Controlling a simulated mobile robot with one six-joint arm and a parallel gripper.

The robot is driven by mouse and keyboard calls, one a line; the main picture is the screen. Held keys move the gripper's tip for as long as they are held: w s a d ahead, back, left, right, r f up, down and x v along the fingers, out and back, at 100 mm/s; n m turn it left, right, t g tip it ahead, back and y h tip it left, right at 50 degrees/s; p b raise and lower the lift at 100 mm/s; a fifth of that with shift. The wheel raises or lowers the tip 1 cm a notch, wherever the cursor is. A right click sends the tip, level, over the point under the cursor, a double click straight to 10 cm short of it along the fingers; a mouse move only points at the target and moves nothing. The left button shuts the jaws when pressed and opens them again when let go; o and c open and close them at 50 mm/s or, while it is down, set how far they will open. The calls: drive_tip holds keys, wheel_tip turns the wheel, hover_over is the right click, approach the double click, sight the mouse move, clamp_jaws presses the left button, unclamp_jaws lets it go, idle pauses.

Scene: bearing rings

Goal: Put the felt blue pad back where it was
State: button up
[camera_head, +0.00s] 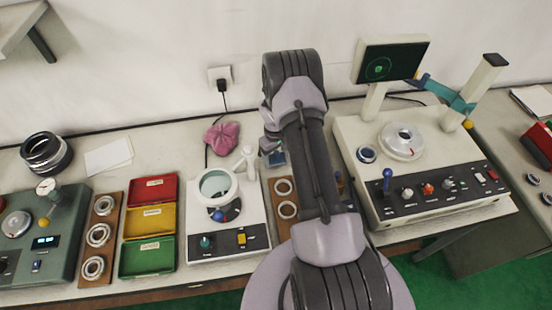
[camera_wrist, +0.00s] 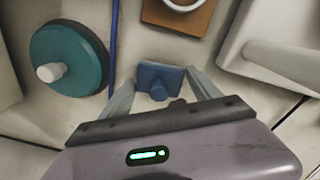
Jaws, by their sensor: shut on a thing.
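The blue pad (camera_wrist: 158,79) is a small blue block with a round knob, between the two fingers of my gripper (camera_wrist: 160,85) in the wrist view. The fingers are shut on it. In the head view my gripper (camera_head: 272,147) is behind the white device with the ring, near the back of the bench. A bit of the blue pad (camera_head: 277,158) shows just below it. I cannot tell whether the pad touches the bench. The felt surface is not clear in either view.
A teal disc (camera_wrist: 66,60) with a pale knob lies left of the pad in the wrist view. A brown board (camera_wrist: 180,14) with a ring is ahead. A pink cloth (camera_head: 222,137), the white ring device (camera_head: 228,245) and the console with a screen (camera_head: 410,165) surround my arm.

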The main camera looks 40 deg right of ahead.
drive_tip(key=shift+f, duration=0.25)
drive_tip(key=shift+f+b, duration=0.55)
drive_tip(key=shift+b, duration=0.1)
drive_tip(key=shift+s, duration=0.1)
drive_tip(key=o, duration=1.8)
drive_tip(key=shift+s+f, duration=0.1)
